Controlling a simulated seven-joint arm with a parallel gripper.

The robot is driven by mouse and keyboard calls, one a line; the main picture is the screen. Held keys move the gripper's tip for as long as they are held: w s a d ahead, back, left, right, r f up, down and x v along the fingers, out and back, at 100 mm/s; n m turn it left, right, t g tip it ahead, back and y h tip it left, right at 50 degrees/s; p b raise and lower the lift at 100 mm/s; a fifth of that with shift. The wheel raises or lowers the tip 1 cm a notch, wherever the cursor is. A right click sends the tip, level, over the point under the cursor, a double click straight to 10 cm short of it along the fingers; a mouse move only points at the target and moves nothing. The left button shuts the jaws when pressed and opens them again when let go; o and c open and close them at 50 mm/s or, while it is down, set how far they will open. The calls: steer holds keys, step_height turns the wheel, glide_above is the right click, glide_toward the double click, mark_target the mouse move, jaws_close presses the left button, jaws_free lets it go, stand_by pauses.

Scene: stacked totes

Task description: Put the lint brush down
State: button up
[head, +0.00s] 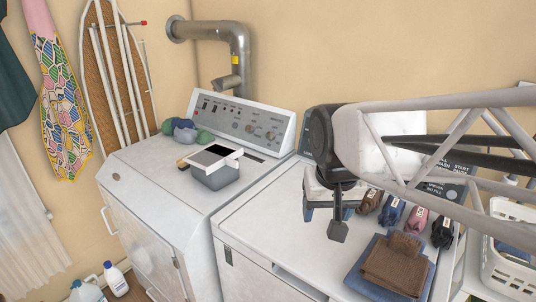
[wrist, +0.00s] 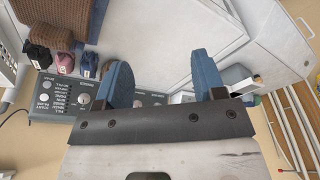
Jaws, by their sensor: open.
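My gripper (head: 327,212) hangs over the washer at the right, with its blue fingers spread. In the wrist view the two fingers (wrist: 161,72) stand apart with nothing held between them. No lint brush is clearly recognisable. On the left machine, a small stack with a grey lower box (head: 215,178) has a pale rim and a dark flat face on top. A tan, wood-coloured end (head: 183,163) sticks out at its left; I cannot tell whether it belongs to the brush. The stack shows small and partly hidden behind a finger in the wrist view. My gripper is well to its right.
Rolled bundles (head: 200,136) lie behind the stack. Several rolled socks (head: 391,211) and folded brown cloth (head: 395,266) lie right of my gripper. A white basket (head: 510,262) stands far right. The washer's left front top (head: 265,222) is clear.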

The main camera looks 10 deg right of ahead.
steer(key=s+d+f+n, duration=0.1)
steer(key=s+f, duration=0.3)
steer(key=s, duration=0.3)
steer(key=shift+d, duration=0.15)
steer(key=shift+o, duration=0.5)
stand_by(0.6)
stand_by(0.4)
